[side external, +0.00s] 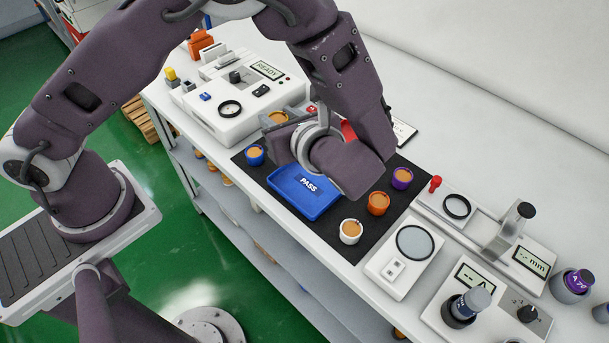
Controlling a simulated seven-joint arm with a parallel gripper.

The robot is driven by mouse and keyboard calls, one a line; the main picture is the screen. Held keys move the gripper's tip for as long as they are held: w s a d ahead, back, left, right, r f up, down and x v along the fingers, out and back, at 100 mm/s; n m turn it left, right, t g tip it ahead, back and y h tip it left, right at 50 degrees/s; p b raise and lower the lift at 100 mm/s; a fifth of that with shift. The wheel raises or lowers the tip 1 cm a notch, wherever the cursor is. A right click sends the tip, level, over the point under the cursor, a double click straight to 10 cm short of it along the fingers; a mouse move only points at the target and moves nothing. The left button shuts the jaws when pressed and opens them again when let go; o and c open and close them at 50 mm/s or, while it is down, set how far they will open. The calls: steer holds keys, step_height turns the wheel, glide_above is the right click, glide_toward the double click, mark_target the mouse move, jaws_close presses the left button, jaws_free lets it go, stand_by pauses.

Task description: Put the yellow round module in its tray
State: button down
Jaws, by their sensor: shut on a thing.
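My gripper (284,122) is mostly hidden behind my wrist, over the far left part of the black mat. It is shut on a round module (277,118) with a tan top, which shows just beyond the hand. The module's rim looks yellowish, but too little shows to be sure. A blue tray marked PASS (290,196) lies on the mat, nearer the camera than the gripper, with its far right part covered by my wrist. A red edge (348,130) shows behind my wrist; I cannot tell whether it is another tray.
Blue (254,155), white (350,232), orange (378,204) and purple (401,179) round modules stand on the black mat (327,240) around the blue tray. A white READY device (228,108) stands at the left; gauges and a meter (480,305) stand at the right.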

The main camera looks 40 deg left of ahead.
mark_target(291, 186)
steer(key=shift+m+t, duration=0.5)
steer(key=d+f, duration=0.1)
steer(key=f, duration=0.2)
steer(key=s+d+f, duration=0.1)
steer(key=f, duration=0.3)
steer(key=d+f, duration=0.2)
steer(key=f, duration=0.2)
steer(key=shift+s, duration=0.4)
steer(key=shift+f, duration=0.1)
steer(key=c, duration=1.3)
jaws_free()
steer(key=shift+o, duration=0.2)
